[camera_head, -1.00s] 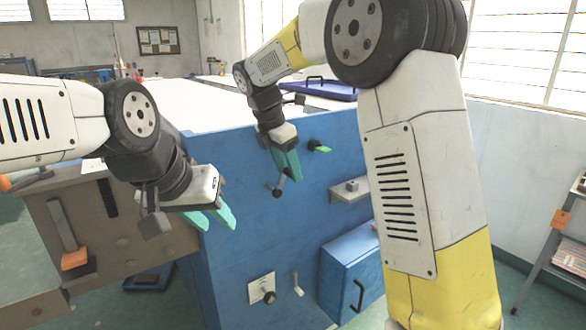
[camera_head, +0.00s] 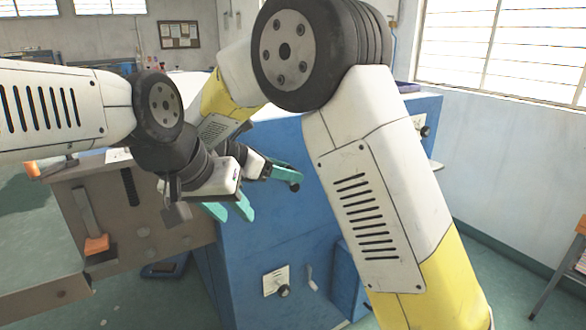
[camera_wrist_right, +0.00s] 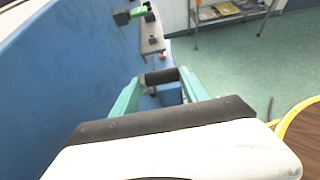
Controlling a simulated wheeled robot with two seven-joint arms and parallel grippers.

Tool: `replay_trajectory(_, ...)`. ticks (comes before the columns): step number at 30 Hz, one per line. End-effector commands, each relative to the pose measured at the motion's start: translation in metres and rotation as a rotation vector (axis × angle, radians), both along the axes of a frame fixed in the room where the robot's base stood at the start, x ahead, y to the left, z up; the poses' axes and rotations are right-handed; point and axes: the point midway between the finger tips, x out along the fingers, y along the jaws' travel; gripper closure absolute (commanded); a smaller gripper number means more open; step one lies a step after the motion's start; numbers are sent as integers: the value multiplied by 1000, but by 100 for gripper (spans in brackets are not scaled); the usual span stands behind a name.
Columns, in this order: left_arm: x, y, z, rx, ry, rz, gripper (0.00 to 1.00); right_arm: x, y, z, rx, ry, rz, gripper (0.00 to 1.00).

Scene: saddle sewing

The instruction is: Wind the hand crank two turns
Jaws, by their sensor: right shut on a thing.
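The hand crank's dark knob (camera_head: 295,187) shows at the tips of my right gripper (camera_head: 288,178), in front of the blue cabinet's side. In the right wrist view, the dark cylindrical knob (camera_wrist_right: 162,76) lies crosswise between the two teal fingers (camera_wrist_right: 161,88), which are shut on it. The crank's arm is hidden behind the gripper and my arm. My left gripper (camera_head: 230,210) is open and empty, its teal fingers apart and pointing down near the cabinet's left corner, left of and below the right gripper.
The blue cabinet (camera_head: 265,245) fills the middle. A switch plate (camera_head: 276,281) and a small grey lever (camera_head: 312,278) sit low on it.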

Motion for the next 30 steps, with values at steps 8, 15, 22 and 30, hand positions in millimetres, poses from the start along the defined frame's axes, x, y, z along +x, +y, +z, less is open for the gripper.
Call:
replay_trajectory(8, 0, 0, 0, 0, 0, 0, 64, -6, -2, -5, -45, -13, -17, 100)
replay_trajectory(15, 0, 0, 0, 0, 0, 0, 64, -6, -2, -5, -47, -15, -17, 100)
replay_trajectory(22, 0, 0, 0, 0, 0, 0, 64, -5, -2, -5, -46, -14, -16, 33)
replay_trajectory(30, 0, 0, 0, 0, 0, 0, 64, -4, 0, -4, -42, -18, -9, 33)
